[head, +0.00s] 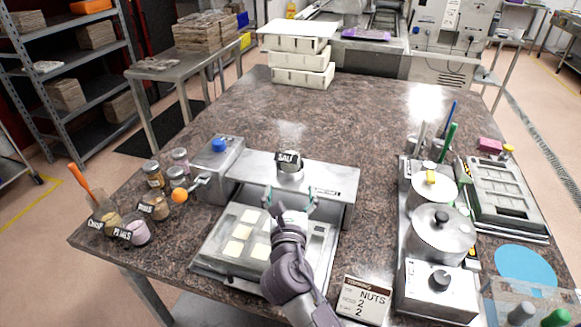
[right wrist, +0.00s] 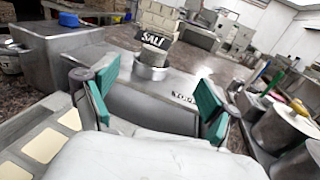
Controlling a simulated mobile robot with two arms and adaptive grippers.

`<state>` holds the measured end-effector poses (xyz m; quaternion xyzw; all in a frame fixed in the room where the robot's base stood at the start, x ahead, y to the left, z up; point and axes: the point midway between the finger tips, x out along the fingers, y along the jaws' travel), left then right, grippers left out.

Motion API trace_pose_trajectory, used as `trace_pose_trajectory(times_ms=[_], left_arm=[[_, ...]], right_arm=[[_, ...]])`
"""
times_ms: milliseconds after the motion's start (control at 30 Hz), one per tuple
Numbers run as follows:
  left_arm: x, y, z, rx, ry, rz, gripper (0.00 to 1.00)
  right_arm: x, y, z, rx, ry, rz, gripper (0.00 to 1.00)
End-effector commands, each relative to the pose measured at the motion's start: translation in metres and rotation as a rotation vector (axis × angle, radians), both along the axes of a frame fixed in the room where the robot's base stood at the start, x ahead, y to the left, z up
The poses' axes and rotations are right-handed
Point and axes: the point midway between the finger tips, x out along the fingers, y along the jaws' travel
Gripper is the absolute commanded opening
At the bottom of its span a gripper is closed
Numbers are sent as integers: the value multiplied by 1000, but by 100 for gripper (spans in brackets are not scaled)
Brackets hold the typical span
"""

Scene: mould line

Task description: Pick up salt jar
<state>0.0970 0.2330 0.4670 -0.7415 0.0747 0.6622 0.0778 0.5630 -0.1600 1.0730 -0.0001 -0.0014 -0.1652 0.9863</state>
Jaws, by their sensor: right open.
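The salt jar (head: 290,174) is a small metal jar with a black SALT label. It stands upright on the steel shelf (head: 335,182) of the machine in the middle of the table. In the right wrist view the jar (right wrist: 152,60) shows ahead, between and beyond the green-padded fingers. My right gripper (head: 290,198) is open and empty, just on the near side of the jar, with its fingers pointing toward it. The fingers also show wide apart in the right wrist view (right wrist: 155,95). My left gripper is not in view.
A tray (head: 206,262) with pale squares lies below the shelf. Small labelled jars (head: 137,232) stand at left. Steel pots (head: 438,232) and a mould (head: 505,195) stand at right. The table behind the shelf is largely clear.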

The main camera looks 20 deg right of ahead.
Motion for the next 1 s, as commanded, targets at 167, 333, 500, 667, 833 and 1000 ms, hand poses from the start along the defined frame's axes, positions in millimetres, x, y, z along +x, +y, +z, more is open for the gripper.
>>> trace_pose_trajectory(times_ms=[167, 333, 500, 667, 833, 1000], left_arm=[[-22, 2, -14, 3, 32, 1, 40], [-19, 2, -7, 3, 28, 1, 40], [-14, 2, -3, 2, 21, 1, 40], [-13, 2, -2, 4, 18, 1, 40], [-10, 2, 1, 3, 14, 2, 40], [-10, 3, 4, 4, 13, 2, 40]], right_arm=[[7, -2, -13, -3, -1, 0, 86], [35, -12, -9, -3, -2, -1, 86], [66, -22, -11, -2, 0, -1, 86], [80, -27, -11, -1, -1, 0, 86], [94, -30, -10, -1, 0, -2, 86], [120, -36, -11, 0, -1, 0, 86]])
